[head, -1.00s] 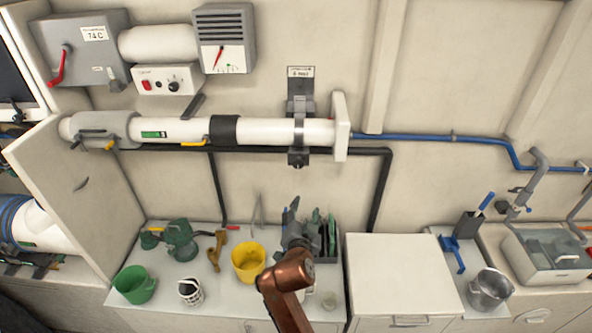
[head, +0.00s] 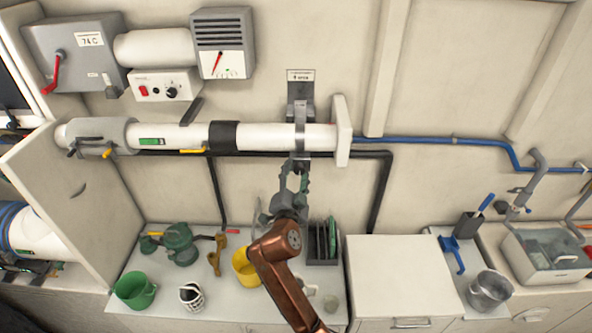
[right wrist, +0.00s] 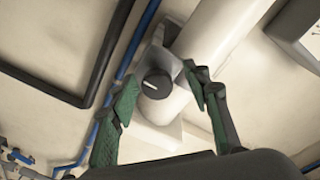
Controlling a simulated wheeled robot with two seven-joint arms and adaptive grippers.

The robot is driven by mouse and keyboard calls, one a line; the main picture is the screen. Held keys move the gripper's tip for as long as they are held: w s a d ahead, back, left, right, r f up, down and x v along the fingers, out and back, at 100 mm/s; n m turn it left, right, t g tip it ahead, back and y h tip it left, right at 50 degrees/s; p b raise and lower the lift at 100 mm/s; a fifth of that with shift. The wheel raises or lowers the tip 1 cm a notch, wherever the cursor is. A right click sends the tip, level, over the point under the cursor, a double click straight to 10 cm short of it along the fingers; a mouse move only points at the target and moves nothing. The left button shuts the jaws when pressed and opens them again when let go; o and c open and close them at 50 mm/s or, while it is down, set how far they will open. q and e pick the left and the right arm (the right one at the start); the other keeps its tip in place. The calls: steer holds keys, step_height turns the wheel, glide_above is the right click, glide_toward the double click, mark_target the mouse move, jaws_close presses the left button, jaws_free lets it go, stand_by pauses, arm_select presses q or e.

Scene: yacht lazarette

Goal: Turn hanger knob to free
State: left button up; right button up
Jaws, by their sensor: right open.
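The hanger (head: 301,98) is a grey bracket with a strap around the white horizontal tube (head: 270,133), under a small label on the wall. Its knob (right wrist: 156,84) is round and black with a white mark, and shows in the right wrist view on the bracket's underside. My right gripper (head: 294,172) is just below the hanger, pointing up. In the right wrist view its green-padded fingers (right wrist: 158,90) are open, one to each side of the knob and apart from it. In the head view the gripper mostly hides the knob. My left gripper is not in view.
A black pipe (head: 378,190) and a blue pipe (head: 430,138) run along the wall near the hanger. Below, the counter holds a yellow bucket (head: 244,268), a green bucket (head: 135,290) and a dark rack (head: 322,242). A white cabinet top (head: 398,270) is clear.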

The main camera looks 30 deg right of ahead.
steer(key=shift+s+d, duration=0.1)
steer(key=shift+d, duration=0.1)
steer(key=shift+s+d, duration=0.15)
steer(key=shift+c, duration=1.1)
steer(key=c, duration=0.9)
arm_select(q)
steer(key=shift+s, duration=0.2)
